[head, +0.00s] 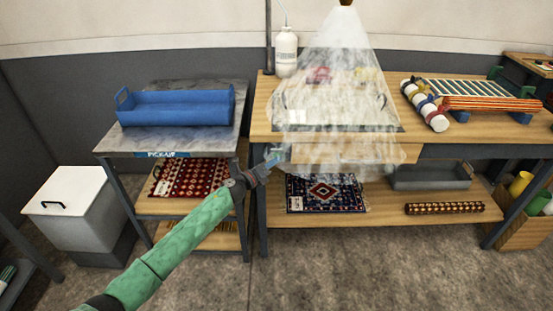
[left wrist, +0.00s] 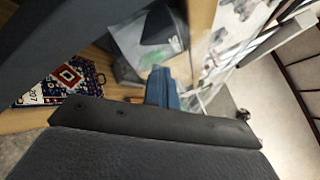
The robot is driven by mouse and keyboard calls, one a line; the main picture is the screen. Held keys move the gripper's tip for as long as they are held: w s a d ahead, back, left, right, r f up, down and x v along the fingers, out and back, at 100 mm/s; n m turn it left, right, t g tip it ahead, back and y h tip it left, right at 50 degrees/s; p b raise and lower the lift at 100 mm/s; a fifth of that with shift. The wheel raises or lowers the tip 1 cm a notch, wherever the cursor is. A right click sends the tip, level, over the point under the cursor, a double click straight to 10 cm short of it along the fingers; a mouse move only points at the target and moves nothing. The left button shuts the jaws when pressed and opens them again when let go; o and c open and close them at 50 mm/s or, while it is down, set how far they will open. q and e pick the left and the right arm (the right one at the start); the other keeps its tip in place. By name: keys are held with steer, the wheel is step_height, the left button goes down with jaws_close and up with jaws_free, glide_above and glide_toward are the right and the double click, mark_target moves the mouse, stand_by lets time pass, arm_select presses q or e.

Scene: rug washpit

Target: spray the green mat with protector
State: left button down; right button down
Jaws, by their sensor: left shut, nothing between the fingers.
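I cannot make out a green mat in either view. A translucent white cone (head: 340,75), like mist or thin film, hangs from a brown tip (head: 346,2) over the middle of the wooden bench. It veils a flat tray or board and small red and yellow items behind it. A white bottle (head: 286,52) with a thin tube stands at the back left of the bench. My left gripper (head: 276,157) is shut and empty at the bench's front edge, by the cone's lower left. My right gripper is in neither view.
A blue tray (head: 176,107) lies on the grey side table (head: 200,141) at left. A striped roll (head: 492,104) rests by a slatted rack. A patterned rug (head: 325,194) and a grey bin (head: 430,177) lie on the lower shelf. A white box (head: 76,195) stands left.

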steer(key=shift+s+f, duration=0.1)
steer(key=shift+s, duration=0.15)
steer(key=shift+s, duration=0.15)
